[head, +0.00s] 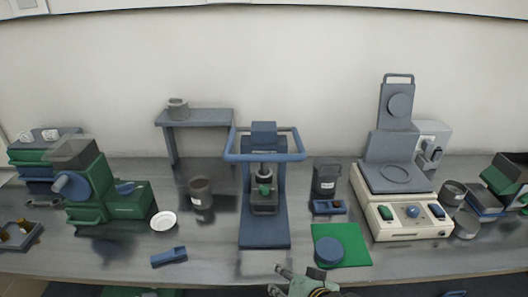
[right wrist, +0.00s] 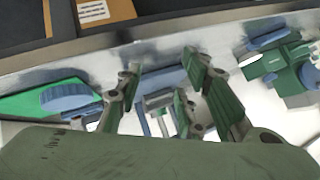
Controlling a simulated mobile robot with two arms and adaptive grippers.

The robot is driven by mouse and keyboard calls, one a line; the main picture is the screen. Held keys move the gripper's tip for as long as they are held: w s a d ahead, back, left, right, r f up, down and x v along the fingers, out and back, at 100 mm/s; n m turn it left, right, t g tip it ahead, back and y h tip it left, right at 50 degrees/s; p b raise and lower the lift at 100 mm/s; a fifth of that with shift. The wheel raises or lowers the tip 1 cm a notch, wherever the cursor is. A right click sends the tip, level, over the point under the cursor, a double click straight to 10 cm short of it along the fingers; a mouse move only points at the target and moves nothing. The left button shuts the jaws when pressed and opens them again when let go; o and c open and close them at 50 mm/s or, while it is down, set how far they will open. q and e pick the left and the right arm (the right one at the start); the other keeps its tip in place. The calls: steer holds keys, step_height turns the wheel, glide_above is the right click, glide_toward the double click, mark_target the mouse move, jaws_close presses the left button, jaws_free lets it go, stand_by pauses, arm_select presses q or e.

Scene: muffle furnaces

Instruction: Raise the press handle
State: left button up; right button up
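The press (head: 264,215) stands at the middle of the bench, with a blue base plate and upright and a small dark pot-like part with green in its centre. Its handle (head: 265,157) is a wide blue U-shaped bar around the upper part of the press. My right gripper (head: 280,281) is at the bottom of the head view, in front of the bench's front edge and apart from the handle. In the right wrist view its fingers (right wrist: 160,70) are spread with nothing held between them. My left gripper is not in view.
Right of the press are a green mat (head: 353,255) with a blue round piece (head: 328,251), a dark jar (head: 326,179) and a cream machine (head: 405,222). Left are a dark cup (head: 200,193), a white dish (head: 163,221), a blue block (head: 169,257) and a green machine (head: 91,190).

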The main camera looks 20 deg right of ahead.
steer(key=w+r+m+t, duration=0.5)
steer(key=w+r, duration=0.4)
steer(key=r, duration=0.1)
steer(key=m+t, duration=0.5)
steer(key=m, duration=0.1)
glide_toward(264, 158)
steer(key=w, duration=0.3)
steer(key=shift+w+d+y, duration=0.2)
steer(key=shift+w+y, duration=0.1)
steer(key=shift+w, duration=0.15)
steer(key=w, duration=0.2)
steer(key=w+p, duration=0.1)
steer(key=w, duration=0.1)
steer(key=w+a+r+p, duration=0.1)
steer(key=w, duration=0.2)
steer(key=shift+f, duration=0.1)
jaws_close()
